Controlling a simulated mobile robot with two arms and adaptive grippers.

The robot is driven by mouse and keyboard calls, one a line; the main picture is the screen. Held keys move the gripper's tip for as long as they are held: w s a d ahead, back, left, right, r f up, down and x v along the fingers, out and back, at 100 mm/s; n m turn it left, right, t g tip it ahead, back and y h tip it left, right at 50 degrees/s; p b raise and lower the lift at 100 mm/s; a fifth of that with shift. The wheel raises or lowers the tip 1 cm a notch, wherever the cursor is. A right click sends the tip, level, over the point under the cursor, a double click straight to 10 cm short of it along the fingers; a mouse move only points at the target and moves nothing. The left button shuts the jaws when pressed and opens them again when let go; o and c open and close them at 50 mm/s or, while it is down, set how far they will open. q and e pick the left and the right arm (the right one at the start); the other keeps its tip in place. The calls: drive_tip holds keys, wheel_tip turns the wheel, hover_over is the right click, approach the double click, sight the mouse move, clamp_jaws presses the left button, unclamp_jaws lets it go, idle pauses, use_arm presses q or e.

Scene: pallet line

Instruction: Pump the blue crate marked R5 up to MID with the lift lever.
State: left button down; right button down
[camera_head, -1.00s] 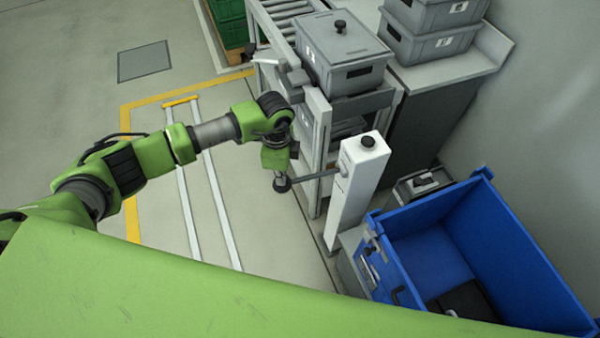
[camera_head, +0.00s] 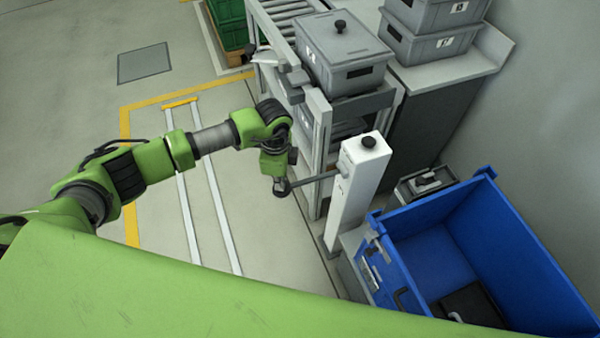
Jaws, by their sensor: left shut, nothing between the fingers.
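The blue crate (camera_head: 520,243) stands at the lower right, with a dark object (camera_head: 468,306) lying inside it. Its R5 mark cannot be read; a pale label plate shows on its left side. The white lift post (camera_head: 358,190) stands just left of the crate. The lift lever (camera_head: 315,179) sticks out from the post to the left and ends in a dark round knob. My left gripper (camera_head: 281,187) is shut, pointing down at the knob end of the lever, touching it or very close. My right gripper is not in view.
A grey lidded box (camera_head: 343,52) sits on the roller conveyor frame behind the post. Grey bins (camera_head: 432,45) are stacked on a counter (camera_head: 470,62) at the back right. A green crate (camera_head: 228,24) stands at the top. The floor at left is clear.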

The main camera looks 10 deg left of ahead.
use_arm(q)
drive_tip(key=shift+f, duration=0.15)
drive_tip(key=shift+s+a+f+b, duration=0.1)
drive_tip(key=shift+f+b, duration=0.45)
drive_tip(key=shift+f, duration=0.25)
drive_tip(key=shift+f+b, duration=0.55)
drive_tip(key=shift+f, duration=0.35)
drive_tip(key=shift+f+b, duration=0.4)
drive_tip(key=shift+f, duration=0.15)
drive_tip(key=r+p, duration=0.6)
drive_tip(key=r, duration=0.1)
drive_tip(key=d+r+p, duration=0.1)
drive_tip(key=r+p, duration=0.2)
drive_tip(key=r, duration=0.1)
drive_tip(key=shift+w, duration=0.4)
drive_tip(key=shift+f, duration=0.1)
